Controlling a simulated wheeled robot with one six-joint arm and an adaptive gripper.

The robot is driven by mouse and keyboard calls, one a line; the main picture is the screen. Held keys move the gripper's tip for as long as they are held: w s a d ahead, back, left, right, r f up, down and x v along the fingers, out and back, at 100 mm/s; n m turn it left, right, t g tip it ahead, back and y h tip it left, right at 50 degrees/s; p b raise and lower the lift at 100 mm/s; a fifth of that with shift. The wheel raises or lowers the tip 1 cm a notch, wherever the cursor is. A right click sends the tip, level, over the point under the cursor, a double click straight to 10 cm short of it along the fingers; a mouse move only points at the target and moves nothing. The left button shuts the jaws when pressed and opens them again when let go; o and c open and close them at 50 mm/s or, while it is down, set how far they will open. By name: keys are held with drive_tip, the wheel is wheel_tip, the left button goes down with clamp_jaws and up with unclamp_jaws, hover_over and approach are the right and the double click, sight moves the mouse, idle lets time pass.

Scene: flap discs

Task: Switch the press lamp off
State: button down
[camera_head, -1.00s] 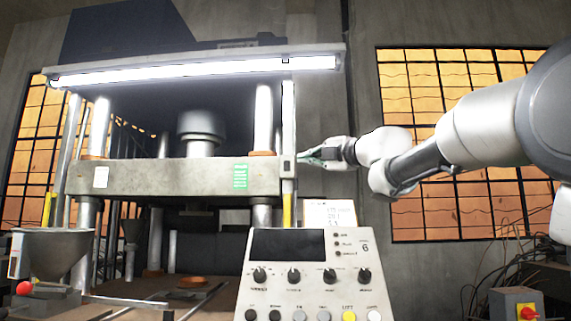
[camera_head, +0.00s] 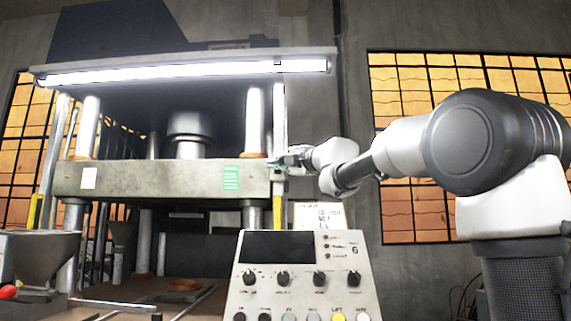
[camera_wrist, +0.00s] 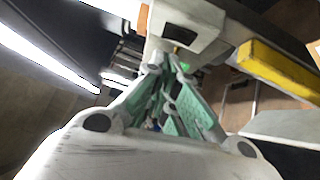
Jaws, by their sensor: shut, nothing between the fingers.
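The press lamp (camera_head: 190,72) is a long tube under the top edge of the press and is lit bright white. It also glows in the wrist view (camera_wrist: 45,55). A pale post (camera_head: 279,115) runs down the press's right side. In the wrist view a pale block with a dark rocker-like switch (camera_wrist: 180,34) sits just beyond my fingertips. My gripper (camera_head: 283,161) is shut and empty at the post, its green fingers meeting in the wrist view (camera_wrist: 166,66). I cannot tell whether the tips touch the block. In the head view the gripper largely hides the switch.
A control panel (camera_head: 300,270) with knobs and coloured buttons stands below my gripper. The press's heavy crossbeam (camera_head: 150,179) is left of it. A yellow bar (camera_wrist: 275,68) lies right of the fingers in the wrist view. A grey hopper (camera_head: 35,255) is at the lower left.

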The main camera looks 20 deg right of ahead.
drive_tip(key=shift+w+d+r, duration=0.1)
drive_tip(key=shift+w+d, duration=0.1)
drive_tip(key=shift+w, duration=0.35)
drive_tip(key=shift+w+d+r, duration=0.1)
drive_tip(key=shift+w+d, duration=0.05)
drive_tip(key=shift+w, duration=0.35)
drive_tip(key=shift+w+r, duration=0.1)
drive_tip(key=shift+w, duration=0.15)
drive_tip(key=shift+s, duration=0.1)
